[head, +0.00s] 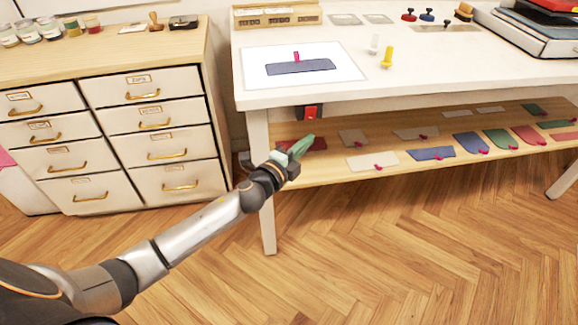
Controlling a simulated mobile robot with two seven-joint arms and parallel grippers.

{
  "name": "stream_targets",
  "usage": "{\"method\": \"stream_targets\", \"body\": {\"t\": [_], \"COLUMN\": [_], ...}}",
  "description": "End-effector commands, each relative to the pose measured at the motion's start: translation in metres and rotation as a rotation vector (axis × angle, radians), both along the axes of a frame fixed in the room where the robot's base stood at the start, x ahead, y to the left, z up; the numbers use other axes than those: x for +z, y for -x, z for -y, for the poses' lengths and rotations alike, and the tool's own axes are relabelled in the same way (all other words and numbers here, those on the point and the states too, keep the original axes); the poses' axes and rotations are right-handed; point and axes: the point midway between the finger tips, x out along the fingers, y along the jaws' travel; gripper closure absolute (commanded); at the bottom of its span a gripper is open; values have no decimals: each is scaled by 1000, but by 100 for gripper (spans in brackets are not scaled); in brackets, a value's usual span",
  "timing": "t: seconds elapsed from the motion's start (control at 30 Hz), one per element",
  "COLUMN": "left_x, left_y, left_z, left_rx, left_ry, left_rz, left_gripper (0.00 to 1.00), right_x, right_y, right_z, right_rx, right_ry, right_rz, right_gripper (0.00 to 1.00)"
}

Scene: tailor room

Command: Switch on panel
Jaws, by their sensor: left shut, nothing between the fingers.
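A small red and black switch panel (312,112) is mounted under the front edge of the white table, near its left leg. My left gripper (302,146) is just below the panel, apart from it in the picture. Its fingers are shut and hold nothing. The gripper covers part of the lower shelf behind it. My right gripper is not in view.
The white table (440,85) carries a white sheet (340,72) with a dark fabric piece, plus stamps and pins. Its lower wooden shelf (330,168) holds several fabric swatches. A drawer cabinet (160,70) stands at left. The floor in front is clear.

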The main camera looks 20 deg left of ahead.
Motion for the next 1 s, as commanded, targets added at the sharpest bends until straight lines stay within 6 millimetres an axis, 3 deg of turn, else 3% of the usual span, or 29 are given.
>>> {"method": "stream_targets", "body": {"t": [0.2,0.4,0.6,1.0], "left_x": [-4,-6,-6,-5], "left_y": [40,65,75,76], "left_z": [-9,-13,-16,-16], "left_rx": [1,1,1,1], "left_ry": [-2,-1,-3,-2], "left_rz": [-1,0,3,2], "left_gripper": [100,100,100,100], "right_x": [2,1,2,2], "right_y": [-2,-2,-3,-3], "right_z": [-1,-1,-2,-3], "right_rx": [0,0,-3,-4], "right_ry": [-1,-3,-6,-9], "right_rz": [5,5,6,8], "right_gripper": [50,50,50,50]}}
